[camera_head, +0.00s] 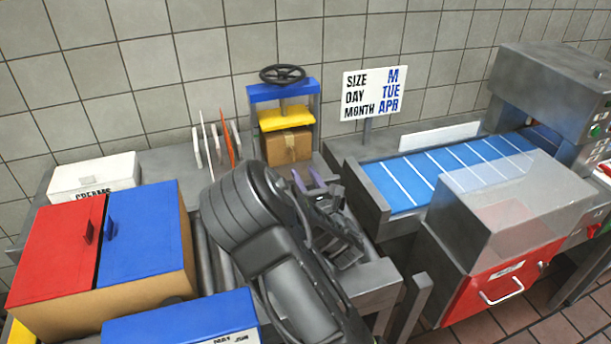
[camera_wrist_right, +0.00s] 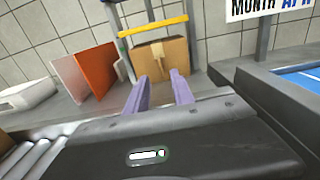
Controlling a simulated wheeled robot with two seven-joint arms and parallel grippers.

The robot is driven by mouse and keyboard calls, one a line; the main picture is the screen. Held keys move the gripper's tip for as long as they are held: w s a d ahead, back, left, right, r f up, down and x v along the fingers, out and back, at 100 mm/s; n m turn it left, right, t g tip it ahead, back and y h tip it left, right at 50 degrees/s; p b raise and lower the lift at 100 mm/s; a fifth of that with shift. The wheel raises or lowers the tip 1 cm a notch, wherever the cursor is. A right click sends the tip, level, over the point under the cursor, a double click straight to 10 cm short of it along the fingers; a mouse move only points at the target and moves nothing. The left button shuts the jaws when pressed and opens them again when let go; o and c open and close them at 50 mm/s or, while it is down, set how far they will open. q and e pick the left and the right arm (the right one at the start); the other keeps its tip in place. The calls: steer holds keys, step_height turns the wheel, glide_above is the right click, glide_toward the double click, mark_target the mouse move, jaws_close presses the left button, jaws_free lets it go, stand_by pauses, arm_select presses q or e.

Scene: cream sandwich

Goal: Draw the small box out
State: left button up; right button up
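The small box (camera_head: 288,145) is brown cardboard with a paler tape strip. It stands inside the press frame (camera_head: 284,91), under the yellow plate (camera_head: 286,118), at the back of the counter. In the right wrist view the box (camera_wrist_right: 163,57) is straight ahead. My right gripper (camera_head: 309,180) is in front of the box, its two purple fingers pointing at it. In the right wrist view the fingers (camera_wrist_right: 160,88) are apart with nothing between them, and their tips appear just short of the box or near its lower front. My left gripper is not in view.
Thin white and orange panels (camera_head: 229,143) stand left of the press. A white box (camera_head: 93,177) is farther left. A big box with red and blue lids (camera_head: 143,232) fills the left front. A blue conveyor (camera_head: 402,187) and a size sign (camera_head: 372,93) are right.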

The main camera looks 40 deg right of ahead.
mark_target(294, 157)
steer(key=shift+w+d+r+p, duration=0.25)
steer(key=shift+w+r+p, duration=0.1)
steer(key=shift+w+p, duration=0.55)
steer(key=x, duration=0.4)
steer(key=shift+w+d+f+p, duration=0.1)
steer(key=shift+w+f+p, duration=0.05)
steer(key=shift+f+p, duration=0.2)
steer(key=shift+w+d, duration=0.2)
steer(key=shift+w, duration=0.3)
steer(key=shift+c, duration=0.6)
jaws_close()
